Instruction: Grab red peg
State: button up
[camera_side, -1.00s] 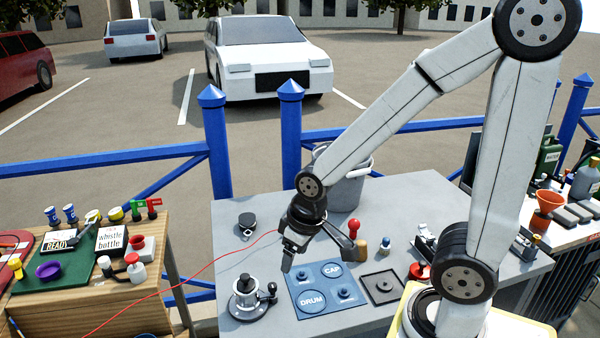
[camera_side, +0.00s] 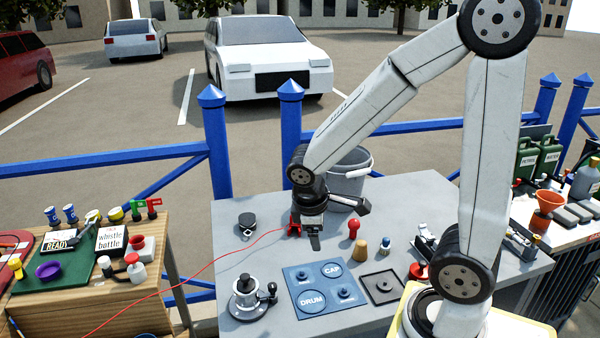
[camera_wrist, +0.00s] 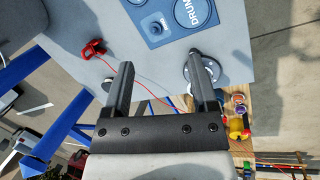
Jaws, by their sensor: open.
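A small upright red peg with a round head (camera_side: 354,228) stands on the grey table, just right of my gripper, behind a wooden peg. A red clip-like piece (camera_side: 295,224) with a thin red cord is just left of my gripper; I cannot tell whether it counts as a peg. It also shows in the wrist view (camera_wrist: 93,48), left of the left finger and apart from it. My gripper (camera_side: 338,226) is open and empty above the table. In the wrist view its fingers (camera_wrist: 161,60) are wide apart with bare table and the cord beyond them.
A wooden peg (camera_side: 360,249) and a blue-and-white peg (camera_side: 385,244) stand nearby. A blue DRUM/CAP board (camera_side: 328,305) lies in front, with a metal winch (camera_side: 248,298) on its left. A grey bucket (camera_side: 348,182) is behind my gripper.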

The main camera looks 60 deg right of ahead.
jog(key=w+d+r+n+g+h, duration=0.15)
jog(key=d+n+h, duration=0.35)
jog(key=d, duration=0.5)
jog(key=w+d+n+g+h, duration=0.1)
jog(key=d+n+g+h, duration=0.1)
jog(key=d+n+h, duration=0.6)
jog(key=m+y, duration=0.2)
jog(key=y, duration=0.1)
send_near(351, 232)
jog(key=d, duration=0.1)
jog(key=s+d+f, duration=0.1)
jog(key=d, duration=0.1)
jog(key=shift+s+f+t, duration=0.1)
jog(key=shift+f+t, duration=0.05)
jog(key=shift+t, duration=0.2)
jog(key=shift+x, duration=1.25)
jog(key=shift+x, duration=2.6)
